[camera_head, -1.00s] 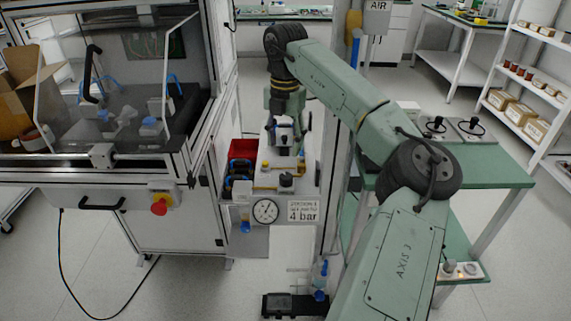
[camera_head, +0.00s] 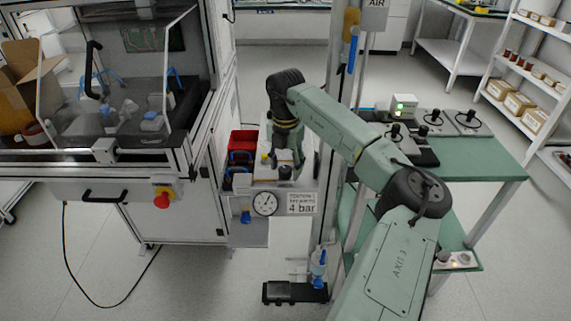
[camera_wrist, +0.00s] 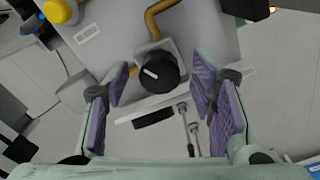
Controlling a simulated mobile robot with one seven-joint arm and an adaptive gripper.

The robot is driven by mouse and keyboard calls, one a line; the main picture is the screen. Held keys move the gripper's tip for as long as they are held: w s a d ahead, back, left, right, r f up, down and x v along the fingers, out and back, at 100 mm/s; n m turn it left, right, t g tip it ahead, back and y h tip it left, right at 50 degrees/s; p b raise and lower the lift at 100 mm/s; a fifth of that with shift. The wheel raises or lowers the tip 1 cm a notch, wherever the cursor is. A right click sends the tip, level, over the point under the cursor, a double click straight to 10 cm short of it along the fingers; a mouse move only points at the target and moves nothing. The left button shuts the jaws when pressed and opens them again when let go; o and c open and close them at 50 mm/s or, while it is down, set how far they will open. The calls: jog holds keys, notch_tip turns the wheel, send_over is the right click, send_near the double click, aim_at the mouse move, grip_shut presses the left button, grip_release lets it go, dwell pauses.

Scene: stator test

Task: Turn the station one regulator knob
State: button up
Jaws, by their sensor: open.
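The regulator knob (camera_wrist: 160,72) is round and black with a white pointer line, mounted on a grey block with a brass pipe. In the wrist view, the pointer slants towards the upper left. My gripper (camera_wrist: 162,84) is open, with one purple-padded finger on each side of the knob and visible gaps between. In the head view, my gripper (camera_head: 288,160) points down over the station panel (camera_head: 263,180) and partly hides the knob. The round pressure gauge (camera_head: 265,203) is on the panel's front, beside a "4 bar" label (camera_head: 301,204).
A yellow cap (camera_wrist: 58,10) and the brass pipe (camera_wrist: 158,18) are close to the knob. A red bin (camera_head: 243,141) stands behind the panel at left. The glazed machine enclosure (camera_head: 120,100) is at left, and a green bench (camera_head: 470,155) is at right.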

jog(key=shift+c, duration=0.5)
jog(key=c, duration=1)
jog(key=shift+c, duration=0.2)
jog(key=shift+n, duration=0.3)
jog(key=n+b, duration=0.2)
jog(key=n, duration=0.1)
jog(key=shift+n, duration=0.3)
jog(key=n+b, duration=0.1)
jog(key=n, duration=0.4)
jog(key=shift+a, duration=0.1)
jog(key=shift+n, duration=0.4)
jog(key=o, duration=1.1)
